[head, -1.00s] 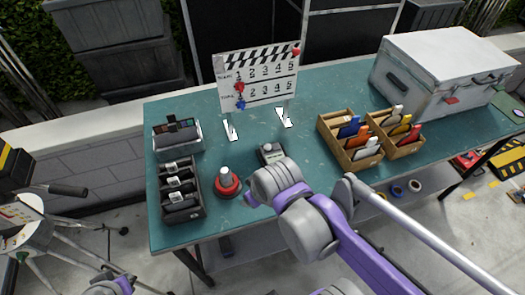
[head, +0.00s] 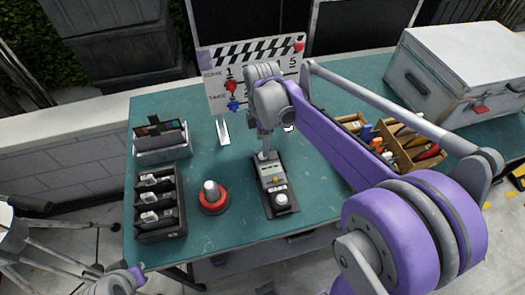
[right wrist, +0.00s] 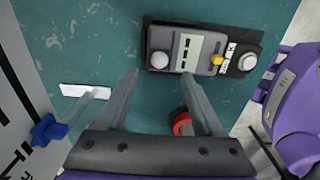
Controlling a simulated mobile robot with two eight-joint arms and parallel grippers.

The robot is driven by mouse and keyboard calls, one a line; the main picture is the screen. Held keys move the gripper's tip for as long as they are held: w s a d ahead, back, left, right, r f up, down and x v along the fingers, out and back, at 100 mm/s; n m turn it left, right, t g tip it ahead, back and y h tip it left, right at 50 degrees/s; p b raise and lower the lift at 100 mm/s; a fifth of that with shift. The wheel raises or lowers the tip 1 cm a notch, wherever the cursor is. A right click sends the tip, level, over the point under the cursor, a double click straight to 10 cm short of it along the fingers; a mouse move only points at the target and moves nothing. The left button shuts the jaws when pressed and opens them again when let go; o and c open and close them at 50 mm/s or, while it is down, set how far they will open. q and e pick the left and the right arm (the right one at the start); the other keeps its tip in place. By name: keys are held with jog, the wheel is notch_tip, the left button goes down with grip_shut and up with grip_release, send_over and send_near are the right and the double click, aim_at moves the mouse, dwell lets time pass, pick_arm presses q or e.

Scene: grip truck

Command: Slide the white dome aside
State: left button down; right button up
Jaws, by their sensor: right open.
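A dark handheld meter (head: 272,177) lies on the teal table, with a pale display panel and a yellow button. It carries a small white dome (right wrist: 160,61) at its far end and another white round piece (right wrist: 247,62) at its near end, which also shows in the head view (head: 281,198). My right gripper (right wrist: 160,77) is open and empty above the table. In the right wrist view its fingertips are on either side of the far dome, just short of it. I cannot tell if they touch it.
A red-based round stand (head: 214,204) with a pale top stands left of the meter. A black slotted rack (head: 160,232) and a grey bin (head: 163,153) are at the left. A clapperboard (head: 215,85) stands behind. Wooden trays (head: 430,160) and a white case (head: 460,65) are right.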

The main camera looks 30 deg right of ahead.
notch_tip(320, 180, down, 5)
jog(key=shift+f, duration=0.15)
grip_shut()
dwell(0.4)
dwell(1.1)
